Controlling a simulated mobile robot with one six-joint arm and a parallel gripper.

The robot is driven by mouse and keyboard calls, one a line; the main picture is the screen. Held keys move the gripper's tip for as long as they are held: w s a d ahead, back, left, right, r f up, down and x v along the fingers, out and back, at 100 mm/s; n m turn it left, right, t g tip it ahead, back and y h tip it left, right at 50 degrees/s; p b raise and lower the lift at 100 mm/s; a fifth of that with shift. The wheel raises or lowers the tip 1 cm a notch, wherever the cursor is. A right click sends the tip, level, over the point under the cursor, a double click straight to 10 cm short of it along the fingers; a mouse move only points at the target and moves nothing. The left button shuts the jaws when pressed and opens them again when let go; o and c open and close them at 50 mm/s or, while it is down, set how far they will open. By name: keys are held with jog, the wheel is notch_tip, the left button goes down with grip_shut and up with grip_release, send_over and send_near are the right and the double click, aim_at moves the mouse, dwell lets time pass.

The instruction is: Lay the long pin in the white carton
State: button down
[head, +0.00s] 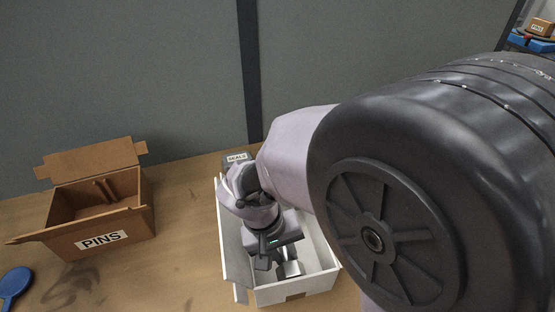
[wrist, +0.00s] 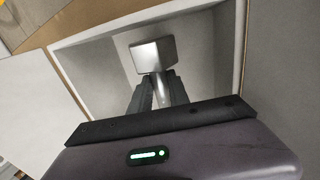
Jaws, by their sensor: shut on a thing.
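The white carton (head: 297,291) stands open on the table in the head view, and its pale wall and rim (wrist: 238,50) surround the fingers in the wrist view. My gripper (head: 277,268) reaches down into the carton from above. In the wrist view my gripper (wrist: 161,92) is shut on a grey metal pin (wrist: 153,54) with a blocky head and a narrower shaft between the fingers. The pin (head: 291,268) also shows inside the carton walls in the head view. Its lower end is hidden, and I cannot tell whether it touches the carton floor.
An open brown box labelled PINS (head: 82,243) stands at the left, with a brown piece inside. A small box labelled SEALS (head: 237,158) sits behind the carton. A blue round object (head: 15,283) lies at the front left. The table between the boxes is clear.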

jog(key=shift+f, duration=0.35)
jog(key=shift+f, duration=0.2)
jog(key=c, duration=1.2)
grip_release()
jog(key=shift+c, duration=0.2)
